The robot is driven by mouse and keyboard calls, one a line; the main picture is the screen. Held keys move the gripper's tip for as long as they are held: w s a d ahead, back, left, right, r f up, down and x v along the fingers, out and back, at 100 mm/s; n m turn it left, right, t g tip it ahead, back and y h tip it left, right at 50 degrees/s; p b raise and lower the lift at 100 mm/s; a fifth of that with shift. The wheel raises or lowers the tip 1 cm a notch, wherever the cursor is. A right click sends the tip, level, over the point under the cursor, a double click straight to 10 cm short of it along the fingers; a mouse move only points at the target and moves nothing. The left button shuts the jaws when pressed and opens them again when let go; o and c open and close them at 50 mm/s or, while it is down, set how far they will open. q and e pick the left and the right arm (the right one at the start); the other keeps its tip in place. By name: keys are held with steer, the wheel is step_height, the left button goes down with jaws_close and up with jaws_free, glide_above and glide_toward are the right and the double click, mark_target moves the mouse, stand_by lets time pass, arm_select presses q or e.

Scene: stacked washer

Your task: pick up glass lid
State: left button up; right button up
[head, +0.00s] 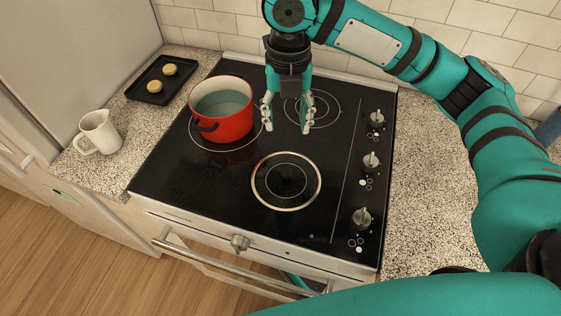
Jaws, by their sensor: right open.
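A flat round shape with a thick pale metallic rim, apparently the glass lid (286,181), lies over the front burner of the black stove top. The burner markings show through it, and I cannot make out a knob. My right gripper (287,118) points down above the rear of the stove, behind the lid and just right of the red pot. Its fingers are open, with nothing between them. It is apart from the lid. My left gripper is not in view.
A red pot (222,120) stands on the rear left of the stove (180,178). A white pitcher (99,132) and a black tray (161,88) with two round yellowish items are on the left counter. Knobs (370,162) line the stove's right side. The right counter (430,200) is clear.

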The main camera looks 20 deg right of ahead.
steer(key=p, duration=0.1)
glide_above(287, 171)
step_height(287, 171, down, 8)
steer(key=shift+f, duration=0.15)
step_height(287, 171, down, 2)
steer(key=shift+w+f+p, duration=0.15)
steer(key=shift+f+p, duration=0.05)
steer(key=shift+p, duration=0.1)
steer(key=shift+f, duration=0.45)
step_height(287, 171, down, 4)
steer(key=shift+f+p, duration=0.2)
steer(key=shift+p, duration=0.6)
steer(key=shift+f, duration=0.25)
jaws_close()
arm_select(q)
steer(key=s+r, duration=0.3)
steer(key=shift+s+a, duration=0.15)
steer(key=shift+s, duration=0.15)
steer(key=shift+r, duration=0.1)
